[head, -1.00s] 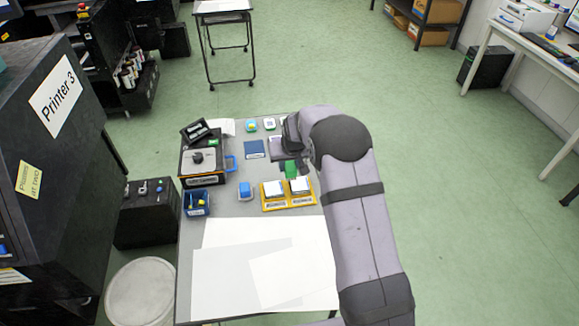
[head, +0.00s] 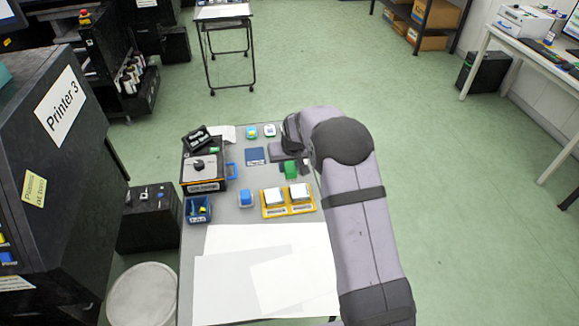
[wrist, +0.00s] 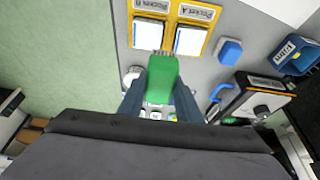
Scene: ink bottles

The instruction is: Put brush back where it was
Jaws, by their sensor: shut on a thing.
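The brush (head: 290,169) has a green handle and short bristles. In the wrist view the brush (wrist: 162,80) sits between the two fingers of my gripper (wrist: 162,98), which is shut on it. The bristle end points towards a yellow tray (wrist: 161,47) with two white-topped pockets, labelled as pockets. In the head view my gripper (head: 296,158) is over the far right part of the table, just beyond the yellow tray (head: 288,211). My arm hides the table's right edge there. I cannot tell whether the brush touches the table.
A blue block (head: 246,198) and a small blue bin (head: 198,210) stand left of the tray. A black box with a grey top (head: 204,172) is behind the bin. A dark blue card (head: 254,156) lies near my gripper. White sheets (head: 265,275) cover the near table.

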